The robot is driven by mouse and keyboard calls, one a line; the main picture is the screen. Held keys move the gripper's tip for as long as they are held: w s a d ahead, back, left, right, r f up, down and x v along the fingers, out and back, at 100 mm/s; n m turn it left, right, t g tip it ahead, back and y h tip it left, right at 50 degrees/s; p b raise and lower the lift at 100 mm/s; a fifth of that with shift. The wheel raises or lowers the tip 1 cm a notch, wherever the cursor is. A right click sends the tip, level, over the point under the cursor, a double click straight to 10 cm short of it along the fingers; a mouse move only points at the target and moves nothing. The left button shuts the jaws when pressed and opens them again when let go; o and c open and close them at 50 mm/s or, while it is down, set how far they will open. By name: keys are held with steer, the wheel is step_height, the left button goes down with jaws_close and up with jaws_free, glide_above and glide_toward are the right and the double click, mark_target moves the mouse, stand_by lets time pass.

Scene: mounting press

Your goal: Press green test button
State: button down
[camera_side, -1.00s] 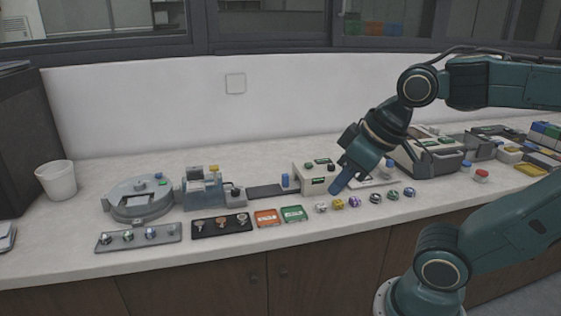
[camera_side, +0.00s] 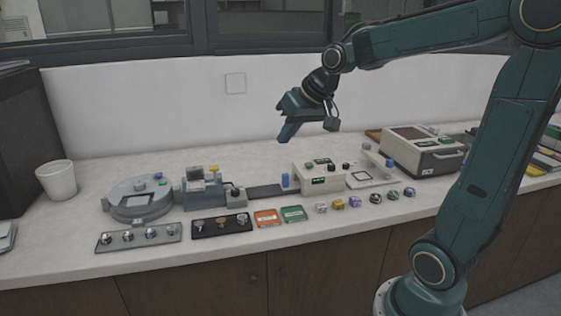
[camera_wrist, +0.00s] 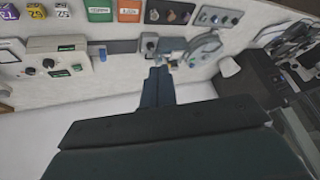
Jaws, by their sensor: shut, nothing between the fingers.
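A pale control box (camera_side: 314,180) stands mid-counter, with a small green button (camera_side: 309,163) at the left of its top, dark knobs and green labels. I cannot read whether that button is the test button. In the wrist view the box (camera_wrist: 40,56) is at the left, with the green button (camera_wrist: 77,68) near its right end. My gripper (camera_side: 284,138) is shut and empty, raised above the counter, left of and behind the box.
A dark rail (camera_side: 270,190) joins the box to a grey machine (camera_side: 206,190) and round unit (camera_side: 140,200) at the left. Orange (camera_side: 267,218) and green (camera_side: 293,214) trays and several small items lie in front. A boxy device (camera_side: 420,152) stands right. The wall is close behind.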

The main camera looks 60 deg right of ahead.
steer(key=w+d+f+m+t, duration=0.1)
steer(key=w+d+f+m, duration=0.15)
steer(key=d, duration=0.45)
steer(key=w+d+f+m, duration=0.1)
steer(key=w+d, duration=0.3)
steer(key=d, duration=0.3)
steer(key=m+t+h, duration=0.1)
steer(key=m, duration=0.2)
glide_above(312, 165)
step_height(312, 165, down, 6)
steer(key=shift+f, duration=0.15)
steer(key=shift+w+f, duration=0.1)
steer(key=shift+f, duration=0.05)
steer(key=shift+f, duration=4.3)
steer(key=shift+f, duration=0.9)
steer(key=shift+r, duration=0.9)
